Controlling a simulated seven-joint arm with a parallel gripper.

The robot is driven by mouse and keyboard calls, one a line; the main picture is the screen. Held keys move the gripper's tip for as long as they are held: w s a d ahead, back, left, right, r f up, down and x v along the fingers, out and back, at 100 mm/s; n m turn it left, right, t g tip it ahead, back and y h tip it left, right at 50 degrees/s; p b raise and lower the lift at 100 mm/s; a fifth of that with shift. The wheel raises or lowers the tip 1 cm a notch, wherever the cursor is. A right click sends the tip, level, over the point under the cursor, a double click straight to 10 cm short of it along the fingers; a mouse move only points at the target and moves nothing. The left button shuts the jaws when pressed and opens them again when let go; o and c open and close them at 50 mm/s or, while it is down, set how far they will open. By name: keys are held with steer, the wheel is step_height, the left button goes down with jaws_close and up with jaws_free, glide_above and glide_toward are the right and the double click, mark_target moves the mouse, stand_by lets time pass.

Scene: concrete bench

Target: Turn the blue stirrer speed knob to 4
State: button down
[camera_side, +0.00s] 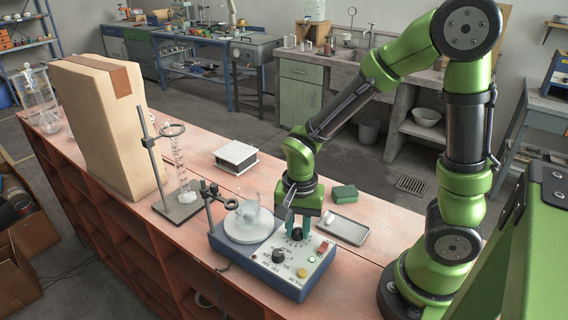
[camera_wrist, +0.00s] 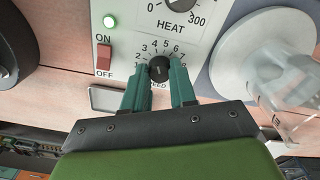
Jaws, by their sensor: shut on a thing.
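The stirrer (camera_side: 262,265) is a blue box with a pale control panel (camera_wrist: 125,30) and a round white plate (camera_side: 229,229). Its speed knob (camera_wrist: 159,69) is black in the wrist view, with numbers from 1 to 8 in an arc above it. A small pale mark on the knob points roughly up, towards the 4 and 5 side; I cannot read its exact setting. My gripper (camera_wrist: 159,76) is shut on this knob, one green finger on each side. The knob also shows in the side view (camera_side: 297,235). The lower SPEED lettering is partly hidden by the fingers.
A red ON/OFF switch (camera_wrist: 105,57) and a lit green lamp (camera_wrist: 110,21) sit left of the knob. The HEAT dial (camera_side: 279,256) is near. A glass flask (camera_side: 249,210) stands on the plate. A grey tray (camera_side: 343,229) and green sponge (camera_side: 344,193) lie behind.

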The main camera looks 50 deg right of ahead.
mark_target(298, 230)
stand_by(0.4)
steer(key=c, duration=0.9)
jaws_free()
step_height(298, 230, up, 17)
